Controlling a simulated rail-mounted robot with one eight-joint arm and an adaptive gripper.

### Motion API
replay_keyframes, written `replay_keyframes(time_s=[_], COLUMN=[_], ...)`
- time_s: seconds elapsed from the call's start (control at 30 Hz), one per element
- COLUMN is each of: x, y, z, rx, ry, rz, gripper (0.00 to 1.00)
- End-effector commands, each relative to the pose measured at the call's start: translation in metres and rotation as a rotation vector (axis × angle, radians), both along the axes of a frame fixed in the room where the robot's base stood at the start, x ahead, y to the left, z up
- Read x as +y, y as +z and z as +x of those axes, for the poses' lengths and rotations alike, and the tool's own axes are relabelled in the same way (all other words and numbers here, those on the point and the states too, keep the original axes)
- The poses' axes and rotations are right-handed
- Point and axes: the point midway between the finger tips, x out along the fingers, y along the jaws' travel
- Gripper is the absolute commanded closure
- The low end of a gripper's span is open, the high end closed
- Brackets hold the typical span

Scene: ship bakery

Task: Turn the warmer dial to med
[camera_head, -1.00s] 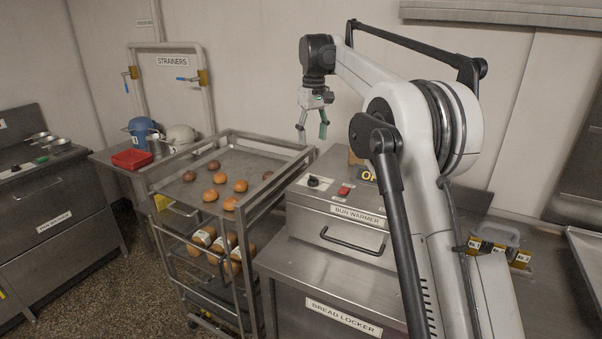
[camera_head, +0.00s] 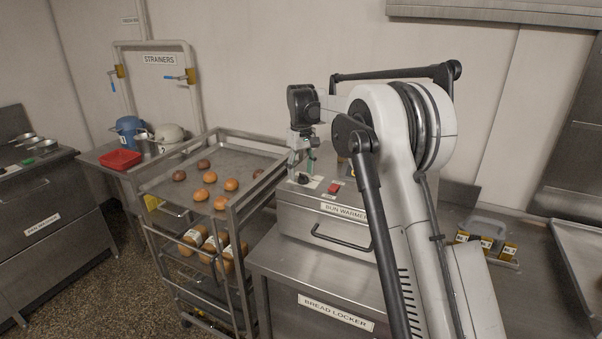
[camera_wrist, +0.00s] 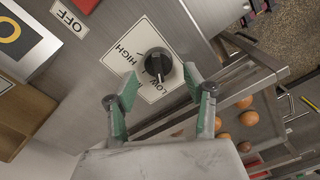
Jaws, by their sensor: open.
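The bun warmer (camera_head: 290,218) is a steel box with a front handle, standing on the bread locker. Its black dial (camera_wrist: 158,63) sits on a white plate where HIGH and LOW can be read; MED is not legible. The dial's raised ridge seems to point toward my gripper's side, near LOW. The dial also shows small in the head view (camera_head: 303,179). My gripper (camera_wrist: 162,91) is open and empty, with green-padded fingers apart and the dial just beyond and between their tips. In the head view my gripper (camera_head: 300,168) hangs pointing down over the dial; contact cannot be told.
A red switch (camera_head: 335,187) sits right of the dial, beside an OFF label (camera_wrist: 68,15). A rack with a tray (camera_head: 236,158) of buns stands close on the left. A wall is behind. Yellow-labelled items (camera_head: 486,243) lie on the right counter.

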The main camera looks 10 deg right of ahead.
Motion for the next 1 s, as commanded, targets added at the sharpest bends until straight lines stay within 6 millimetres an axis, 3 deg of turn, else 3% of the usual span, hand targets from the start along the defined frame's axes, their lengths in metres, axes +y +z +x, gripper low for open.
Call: replay_keyframes(time_s=[0.43, 0.77, 1.0], x=[0.0, 0.0001, -0.0002], y=[-0.011, -0.0107, -0.0109], z=[-0.0001, -0.0001, 0.0], rx=[0.0, 0.0, 0.0], ry=[0.0, 0.0, -0.016], rz=[0.0, 0.0, 0.0], gripper=[0.53, 0.95, 0.98])
